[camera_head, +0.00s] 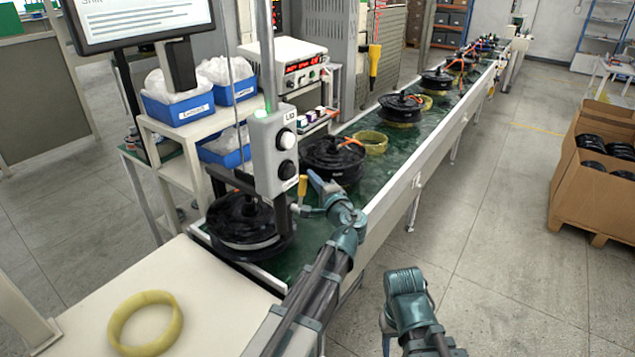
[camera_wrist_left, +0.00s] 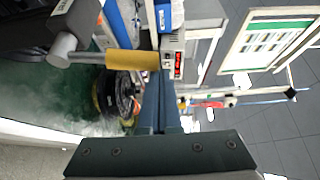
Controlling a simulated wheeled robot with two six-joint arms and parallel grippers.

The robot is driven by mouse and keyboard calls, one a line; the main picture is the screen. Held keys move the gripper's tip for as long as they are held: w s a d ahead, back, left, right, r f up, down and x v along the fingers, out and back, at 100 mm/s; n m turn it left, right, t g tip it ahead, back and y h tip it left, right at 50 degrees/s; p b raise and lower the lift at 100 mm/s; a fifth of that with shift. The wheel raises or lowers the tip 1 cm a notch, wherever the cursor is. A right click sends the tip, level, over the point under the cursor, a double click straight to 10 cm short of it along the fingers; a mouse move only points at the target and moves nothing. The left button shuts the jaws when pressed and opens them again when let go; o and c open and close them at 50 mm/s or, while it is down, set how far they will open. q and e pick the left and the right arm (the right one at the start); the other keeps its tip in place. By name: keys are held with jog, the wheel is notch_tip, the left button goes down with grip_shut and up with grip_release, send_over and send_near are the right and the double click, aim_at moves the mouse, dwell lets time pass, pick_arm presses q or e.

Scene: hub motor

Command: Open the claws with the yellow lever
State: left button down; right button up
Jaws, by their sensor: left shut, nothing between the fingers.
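The yellow lever (camera_head: 302,187) is a small yellow grip beside the dark post under the grey control box. In the left wrist view it is a yellow cylinder (camera_wrist_left: 132,60) on a grey metal rod. My left gripper (camera_head: 314,180) is shut and empty, its fingertips close to the lever in the head view. In the left wrist view the shut fingers (camera_wrist_left: 160,95) are just beside the lever's end; I cannot tell whether they touch. The claws cannot be made out. My right gripper (camera_head: 388,332) is low in front, partly cut off, its fingers unclear.
The grey control box (camera_head: 273,150) with two buttons stands above a black hub motor (camera_head: 243,222). More motors line the green conveyor (camera_head: 385,150). A yellow ring (camera_head: 146,346) lies on the white table (camera_head: 215,300). Cardboard boxes (camera_head: 575,190) stand at right, with open floor between.

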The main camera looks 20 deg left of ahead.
aim_at(301, 188)
pick_arm(q)
jog(key=shift+s+a+n+t+y+b, duration=0.15)
jog(key=shift+s+a+n+t+b, duration=0.05)
jog(key=shift+s+n+b, duration=0.25)
jog(key=shift+s+a+n+t+y+b, duration=0.15)
jog(key=shift+s+n+t+b, duration=0.15)
jog(key=shift+s, duration=0.25)
jog(key=s+n+y+b, duration=0.1)
jog(key=n, duration=0.1)
jog(key=s+a+n+y+b, duration=0.1)
jog(key=s+n+b, duration=0.1)
jog(key=shift+a+f, duration=0.1)
jog(key=shift+s+a+f+n+y+b, duration=0.1)
jog(key=shift+s+a+n+y+b, duration=0.15)
jog(key=shift+s+n+b, duration=0.3)
jog(key=shift+s+a+f+n+y+b, duration=0.15)
jog(key=shift+s+n+y+b, duration=0.2)
jog(key=shift+s+n+b, duration=0.2)
jog(key=shift+s+a+f+n+y+b, duration=0.15)
jog(key=shift+s+n+y+b, duration=0.15)
jog(key=shift+s+n+b, duration=0.25)
